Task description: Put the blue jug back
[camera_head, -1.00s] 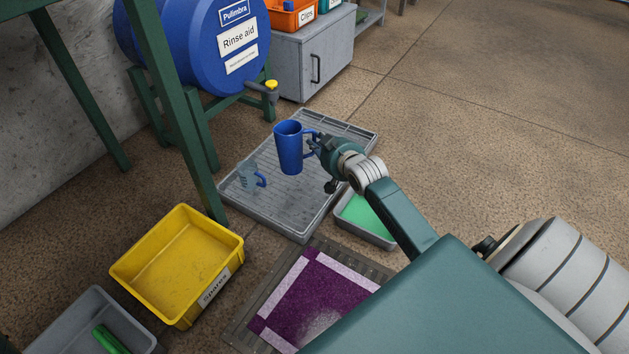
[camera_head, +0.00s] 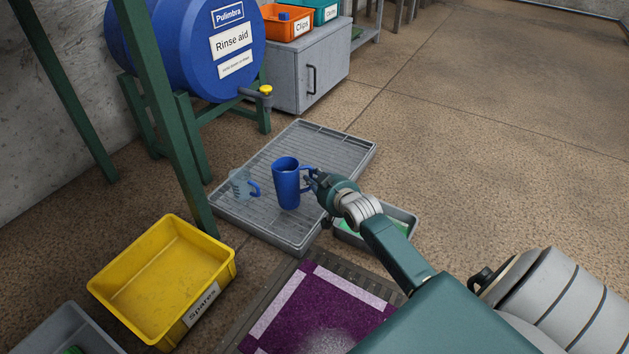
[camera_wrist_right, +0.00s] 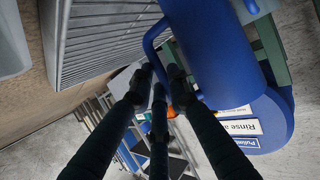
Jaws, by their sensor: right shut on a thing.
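The blue jug (camera_head: 286,184) is upright at the grey slatted tray (camera_head: 330,150) in the head view. I cannot tell whether its base touches the slats. My right gripper (camera_head: 311,178) is shut on its handle from the right. In the right wrist view the jug (camera_wrist_right: 215,45) fills the upper right, with my right gripper's fingers (camera_wrist_right: 160,88) at its handle. A clear jug with a blue handle (camera_head: 241,184) stands to the left on the same tray. My left gripper is not in view.
A blue drum (camera_head: 190,45) with a yellow-topped tap stands behind the tray on a green frame. A yellow bin (camera_head: 165,275) is at front left. A grey tub of green liquid (camera_head: 395,216) sits right of the tray. A purple rug (camera_head: 325,310) lies in front.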

